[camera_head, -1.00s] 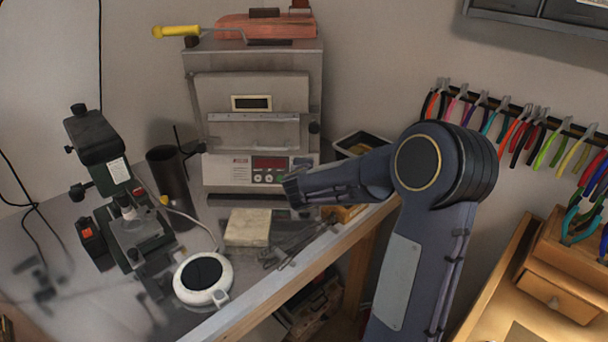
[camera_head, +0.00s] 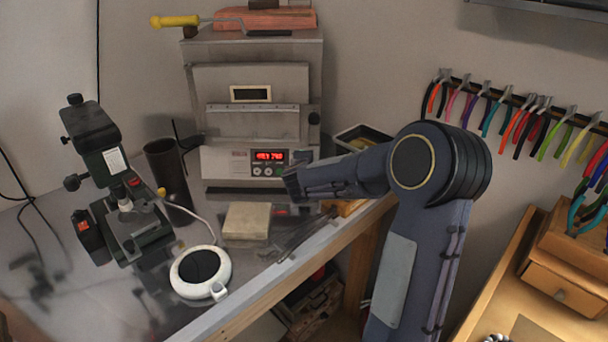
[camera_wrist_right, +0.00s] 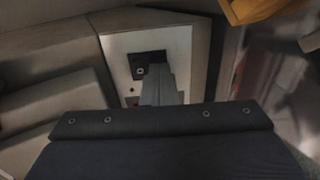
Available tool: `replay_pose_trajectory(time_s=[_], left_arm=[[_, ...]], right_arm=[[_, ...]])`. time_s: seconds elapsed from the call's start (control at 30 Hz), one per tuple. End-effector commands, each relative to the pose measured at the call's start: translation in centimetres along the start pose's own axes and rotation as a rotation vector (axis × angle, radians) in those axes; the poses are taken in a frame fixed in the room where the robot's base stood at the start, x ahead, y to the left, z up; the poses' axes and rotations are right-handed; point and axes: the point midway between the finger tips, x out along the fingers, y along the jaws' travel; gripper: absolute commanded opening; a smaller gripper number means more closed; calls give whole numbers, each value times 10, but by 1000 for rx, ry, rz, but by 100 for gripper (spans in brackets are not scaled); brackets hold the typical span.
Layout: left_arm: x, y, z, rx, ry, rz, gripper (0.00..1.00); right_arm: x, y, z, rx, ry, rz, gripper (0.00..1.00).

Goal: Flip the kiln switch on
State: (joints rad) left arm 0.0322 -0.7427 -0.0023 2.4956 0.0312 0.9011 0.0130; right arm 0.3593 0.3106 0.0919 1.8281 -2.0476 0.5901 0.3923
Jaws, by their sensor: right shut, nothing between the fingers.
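The grey kiln (camera_head: 252,80) stands at the back of the bench, its front closed. Its lower panel has a brightly lit red display (camera_head: 269,156) with small round buttons below. My right arm reaches in from the right. My right gripper (camera_head: 290,184) is shut and empty at the right part of this panel, hiding some of it. In the right wrist view, the closed fingers (camera_wrist_right: 162,88) are at a small dark square fitting (camera_wrist_right: 139,71), apparently the switch, on the pale panel. Its position and any contact are hard to tell. My left gripper is not seen.
A pale block (camera_head: 246,221) lies in front of the kiln, with thin tools beside it. A microscope (camera_head: 110,180), a dark cylinder (camera_head: 168,180) and a round white device (camera_head: 201,271) stand to the left. Pliers hang on the right wall.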

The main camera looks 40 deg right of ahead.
Motion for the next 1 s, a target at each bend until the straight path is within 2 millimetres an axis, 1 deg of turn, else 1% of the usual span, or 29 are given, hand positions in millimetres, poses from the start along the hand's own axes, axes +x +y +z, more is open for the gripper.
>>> replay_pose_trajectory(time_s=[0.17, 0.47, 0.83, 1.0], left_arm=[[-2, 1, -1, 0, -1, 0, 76], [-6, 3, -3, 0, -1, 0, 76], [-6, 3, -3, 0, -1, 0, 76], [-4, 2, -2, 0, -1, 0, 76]], right_arm=[[-1, 2, 0, 0, 0, -1, 0], [-7, 14, 0, 0, 0, 0, 0], [-8, 14, 0, 0, 0, -1, 0], [-11, 16, -4, 0, 3, 0, 0]])
